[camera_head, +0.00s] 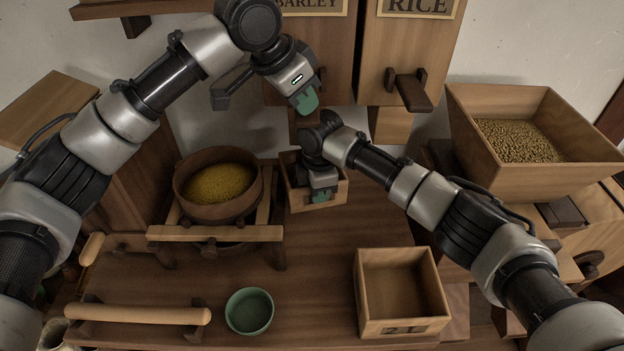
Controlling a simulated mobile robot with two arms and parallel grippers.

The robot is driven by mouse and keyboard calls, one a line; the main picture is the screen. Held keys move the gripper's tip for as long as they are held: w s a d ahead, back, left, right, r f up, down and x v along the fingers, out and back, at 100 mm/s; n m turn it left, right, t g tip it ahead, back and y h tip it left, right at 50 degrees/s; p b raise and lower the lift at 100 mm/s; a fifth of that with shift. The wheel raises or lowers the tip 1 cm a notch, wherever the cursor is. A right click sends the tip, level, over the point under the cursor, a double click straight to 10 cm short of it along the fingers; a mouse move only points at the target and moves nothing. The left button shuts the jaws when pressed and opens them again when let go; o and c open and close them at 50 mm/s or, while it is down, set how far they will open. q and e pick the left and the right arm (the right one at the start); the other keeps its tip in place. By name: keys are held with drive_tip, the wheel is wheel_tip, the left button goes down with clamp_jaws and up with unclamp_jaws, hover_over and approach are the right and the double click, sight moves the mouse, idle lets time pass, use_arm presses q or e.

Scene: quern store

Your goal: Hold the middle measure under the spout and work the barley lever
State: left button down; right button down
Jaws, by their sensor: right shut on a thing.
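My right gripper (322,192) is shut on a small wooden measure (298,201) and covers much of its inside and any mark on its front. The measure appears upright below the barley bin (338,58), near its spout (297,124); I cannot tell whether it touches the bench. My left gripper (306,101) is in front of the lower part of the barley bin, above the measure. The barley lever is hidden behind it, and whether its fingers are open or shut is unclear.
The rice bin (440,45) with its lever (412,92) is to the right. A grain hopper (545,165) stands far right. A quern with yellow grain (220,184) stands left. A box marked 2 L (402,327) and green bowl (249,311) are in front.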

use_arm(q)
wheel_tip(320, 180, up, 8)
idle(0.5)
drive_tip(key=v, duration=1.2)
drive_tip(key=shift+w, duration=0.15)
